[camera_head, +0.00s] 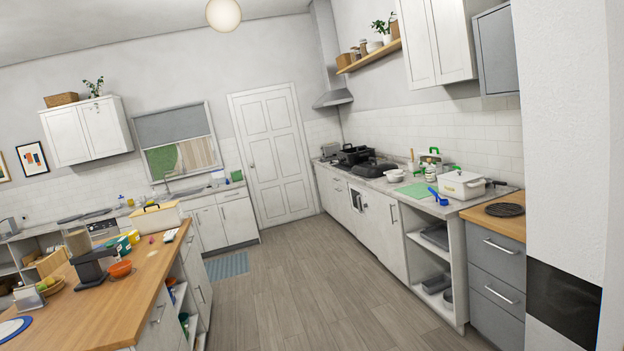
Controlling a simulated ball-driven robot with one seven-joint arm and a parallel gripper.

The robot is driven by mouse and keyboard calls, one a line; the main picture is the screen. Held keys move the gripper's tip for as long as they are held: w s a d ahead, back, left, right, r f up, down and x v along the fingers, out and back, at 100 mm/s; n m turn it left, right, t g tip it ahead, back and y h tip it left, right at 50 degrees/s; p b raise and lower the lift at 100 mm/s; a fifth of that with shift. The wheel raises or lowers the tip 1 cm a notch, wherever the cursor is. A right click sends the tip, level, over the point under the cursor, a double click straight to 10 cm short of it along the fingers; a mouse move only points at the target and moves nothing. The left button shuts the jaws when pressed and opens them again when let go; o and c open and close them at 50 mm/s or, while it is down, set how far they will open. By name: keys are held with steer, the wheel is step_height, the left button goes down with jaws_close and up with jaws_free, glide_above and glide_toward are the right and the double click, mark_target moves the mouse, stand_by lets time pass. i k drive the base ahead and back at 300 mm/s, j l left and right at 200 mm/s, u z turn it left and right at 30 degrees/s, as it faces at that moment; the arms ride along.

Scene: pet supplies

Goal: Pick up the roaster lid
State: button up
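A black roaster (354,155) stands far off on the right-hand counter, near the range hood. A low dark domed piece that looks like the roaster lid (374,168) lies just in front of it on the counter. At this distance I cannot tell its handle or whether it touches the roaster. My gripper does not show in this view.
Open wooden floor (300,292) runs between the wooden-topped island (130,298) at left and the right-hand counter (405,183). A green board (414,190), a blue scoop (437,196) and a white box (461,185) sit on that counter. A white wall edge (565,140) stands close at right.

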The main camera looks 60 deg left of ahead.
mark_target(374, 169)
steer(key=u, duration=1.55)
steer(key=i+u, duration=0.25)
steer(key=i, duration=0.75)
steer(key=i+u, duration=0.25)
steer(key=i, duration=2.5)
steer(key=i+l+z, duration=0.2)
steer(key=i, duration=0.8)
steer(key=i+z, duration=0.2)
steer(key=i, duration=0.8)
steer(key=i+j+z, duration=0.2)
steer(key=i, duration=0.8)
steer(key=i+u, duration=0.25)
steer(key=i, duration=0.55)
steer(key=i+l+u, duration=0.1)
steer(key=i+u, duration=0.15)
steer(key=i, duration=0.55)
steer(key=i+z, duration=0.15)
steer(key=i, duration=0.35)
steer(key=i+j+z, duration=0.2)
steer(key=i, duration=0.3)
steer(key=i+l+z, duration=0.15)
steer(key=z, duration=0.25)
steer(key=i+z, duration=0.25)
steer(key=z, duration=0.2)
steer(key=i+z, duration=0.2)
steer(key=z, duration=0.2)
steer(key=i+z, duration=0.2)
steer(key=z, duration=0.25)
